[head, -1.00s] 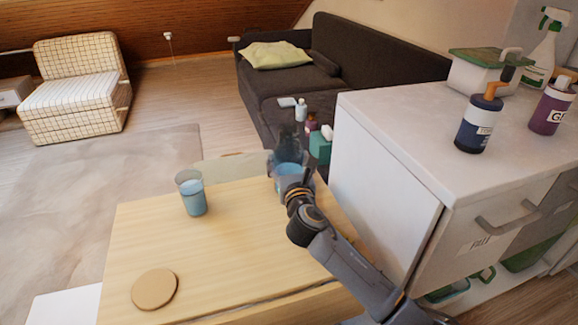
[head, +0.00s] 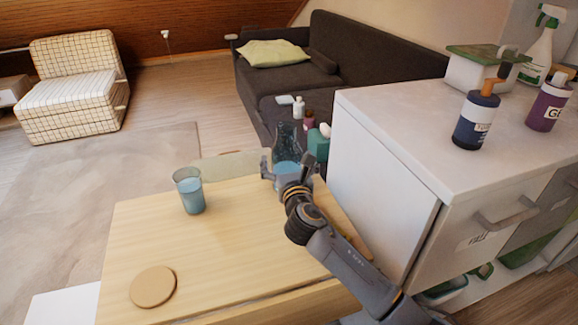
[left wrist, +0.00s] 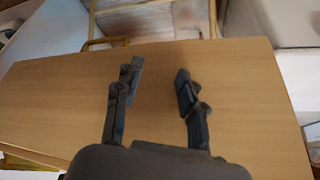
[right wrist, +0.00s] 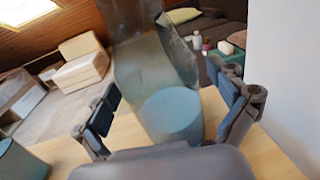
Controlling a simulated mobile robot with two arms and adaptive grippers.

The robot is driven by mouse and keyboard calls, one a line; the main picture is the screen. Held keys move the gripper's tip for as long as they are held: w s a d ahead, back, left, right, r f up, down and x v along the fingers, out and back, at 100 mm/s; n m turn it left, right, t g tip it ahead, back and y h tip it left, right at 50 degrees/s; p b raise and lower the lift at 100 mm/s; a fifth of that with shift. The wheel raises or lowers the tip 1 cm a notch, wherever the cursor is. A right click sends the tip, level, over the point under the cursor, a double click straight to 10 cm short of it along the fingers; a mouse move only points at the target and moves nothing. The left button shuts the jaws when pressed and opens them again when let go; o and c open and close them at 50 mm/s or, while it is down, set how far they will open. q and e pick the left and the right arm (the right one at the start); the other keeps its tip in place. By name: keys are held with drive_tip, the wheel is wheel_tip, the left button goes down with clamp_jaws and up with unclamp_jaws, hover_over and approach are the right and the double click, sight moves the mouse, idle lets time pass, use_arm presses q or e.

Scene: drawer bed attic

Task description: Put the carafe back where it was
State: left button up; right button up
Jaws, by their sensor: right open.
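The carafe (head: 287,148) is clear glass with blue liquid in its lower part. It stands at the far right end of the light wooden table (head: 220,245). My right gripper (head: 284,172) is open around its lower body. In the right wrist view the carafe (right wrist: 168,100) is between the spread fingers, with a visible gap on the left; contact on the right is unclear. Its base is hidden. My left gripper (left wrist: 157,80) is out of the head view; its wrist view shows it open and empty above a wooden surface.
A glass of blue liquid (head: 189,190) stands left of the carafe. A round wooden coaster (head: 153,287) lies near the front left. A white cabinet (head: 385,180) with bottles on top rises close on the right. The table's middle is clear.

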sight(289, 167)
drive_tip(key=s, duration=0.1)
drive_tip(key=s+p, duration=0.1)
drive_tip(key=s, duration=0.1)
drive_tip(key=shift+s+d+r, duration=0.15)
drive_tip(key=shift+s+d, duration=0.15)
drive_tip(key=shift+s, duration=0.05)
drive_tip(key=s, duration=0.2)
drive_tip(key=s+p, duration=0.1)
drive_tip(key=s, duration=0.2)
drive_tip(key=s+d+p, duration=0.1)
drive_tip(key=s, duration=0.1)
drive_tip(key=shift+s+d, duration=0.1)
drive_tip(key=shift+s, duration=0.1)
use_arm(q)
drive_tip(key=s+g, duration=0.1)
drive_tip(key=s+a+g, duration=0.1)
drive_tip(key=s, duration=0.1)
drive_tip(key=shift+s, duration=0.1)
use_arm(e)
drive_tip(key=shift+s, duration=0.4)
